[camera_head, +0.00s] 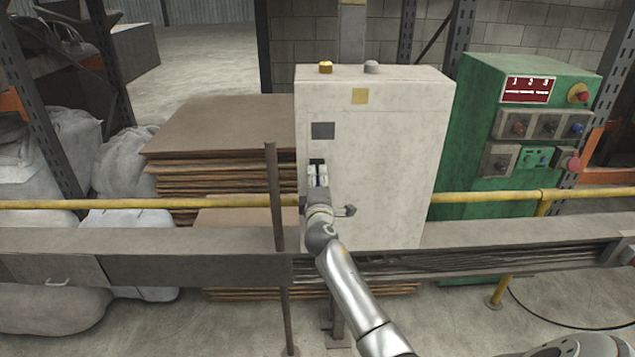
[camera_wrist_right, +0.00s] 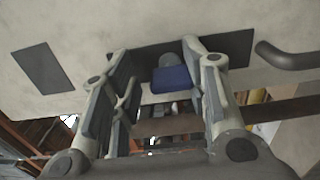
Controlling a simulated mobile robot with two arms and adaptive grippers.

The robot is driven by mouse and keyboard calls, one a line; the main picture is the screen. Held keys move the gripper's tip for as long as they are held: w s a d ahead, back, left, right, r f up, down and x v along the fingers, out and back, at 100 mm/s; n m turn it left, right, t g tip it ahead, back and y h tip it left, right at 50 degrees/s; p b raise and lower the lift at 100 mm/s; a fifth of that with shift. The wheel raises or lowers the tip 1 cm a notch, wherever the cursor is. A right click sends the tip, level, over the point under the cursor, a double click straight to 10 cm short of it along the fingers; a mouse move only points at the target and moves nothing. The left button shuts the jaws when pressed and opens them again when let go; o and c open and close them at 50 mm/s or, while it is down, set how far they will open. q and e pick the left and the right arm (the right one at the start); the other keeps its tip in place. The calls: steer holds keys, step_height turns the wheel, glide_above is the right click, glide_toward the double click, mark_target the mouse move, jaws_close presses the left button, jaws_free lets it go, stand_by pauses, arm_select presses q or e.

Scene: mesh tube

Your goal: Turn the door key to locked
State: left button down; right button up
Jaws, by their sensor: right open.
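The door is the pale front of a cabinet (camera_head: 390,165) in the middle of the head view. A blue key (camera_wrist_right: 172,80) with a grey round base sits on a dark plate (camera_wrist_right: 238,48) in the right wrist view. My right gripper (camera_head: 318,172) is at the left side of the door and hides the key in the head view. In the wrist view the gripper (camera_wrist_right: 157,58) is open, with one finger on each side of the key. The key is closer to the right-hand finger; I cannot tell if they touch. My left gripper is not in view.
A dark door handle (camera_head: 346,211) sticks out just right of my right gripper. A thin upright post (camera_head: 274,195) stands close left. A green control box (camera_head: 480,150) stands right.

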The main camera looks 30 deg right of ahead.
steer(key=shift+s+f+g, duration=0.1)
steer(key=shift+f+g, duration=0.2)
steer(key=shift+f, duration=0.45)
steer(key=r+v, duration=0.1)
steer(key=v, duration=1.1)
steer(key=shift+f, duration=0.15)
